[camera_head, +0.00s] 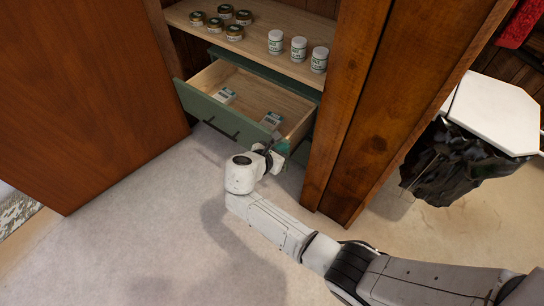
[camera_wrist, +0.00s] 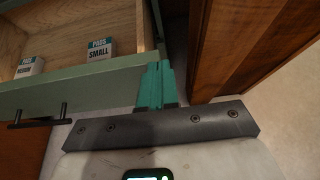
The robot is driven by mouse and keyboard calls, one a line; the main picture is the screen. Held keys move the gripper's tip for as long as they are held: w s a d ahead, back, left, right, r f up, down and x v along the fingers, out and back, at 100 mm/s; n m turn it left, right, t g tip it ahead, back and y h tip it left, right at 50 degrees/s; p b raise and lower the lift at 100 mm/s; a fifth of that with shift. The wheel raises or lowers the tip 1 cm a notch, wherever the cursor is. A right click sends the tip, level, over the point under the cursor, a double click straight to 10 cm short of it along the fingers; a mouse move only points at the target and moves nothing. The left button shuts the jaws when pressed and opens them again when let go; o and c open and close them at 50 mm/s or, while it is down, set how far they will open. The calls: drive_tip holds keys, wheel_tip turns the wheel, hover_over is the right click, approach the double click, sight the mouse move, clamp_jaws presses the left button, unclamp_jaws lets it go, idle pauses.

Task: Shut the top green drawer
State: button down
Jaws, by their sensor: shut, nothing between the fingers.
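The top green drawer (camera_head: 207,108) stands pulled out of its cabinet, with its light wood inside showing. Its dark bar handle (camera_head: 221,131) is on the front. In the wrist view the green front (camera_wrist: 75,90) runs across the left, with the handle (camera_wrist: 38,121) at lower left. My gripper (camera_head: 277,141) is at the right end of the drawer front. In the wrist view its teal fingers (camera_wrist: 156,84) are together and empty, overlapping the right end of the front's edge. I cannot tell whether they touch it. Two small boxes (camera_head: 224,95) lie in the drawer.
A shelf above the drawer (camera_head: 262,46) holds several gold-lidded jars (camera_head: 234,32) and 3 white bottles (camera_head: 298,49). A thick wooden post (camera_head: 352,110) stands close right of the drawer. A wooden door (camera_head: 85,95) is at left. A bin with a black bag (camera_head: 450,160) is at right. Floor in front is clear.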

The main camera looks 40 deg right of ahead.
drive_tip(key=w+d+b, duration=0.1)
drive_tip(key=w+d, duration=0.2)
drive_tip(key=d, duration=0.6)
drive_tip(key=w+d, duration=0.3)
drive_tip(key=d, duration=0.6)
drive_tip(key=shift+d+b, duration=0.3)
drive_tip(key=shift+b, duration=0.05)
drive_tip(key=shift+w+d+r, duration=0.1)
drive_tip(key=shift+r, duration=0.1)
drive_tip(key=a+f+p+v, duration=0.1)
drive_tip(key=f+p+v, duration=0.1)
drive_tip(key=p+v, duration=0.5)
drive_tip(key=shift+f+v, duration=0.25)
drive_tip(key=shift+v, duration=3.25)
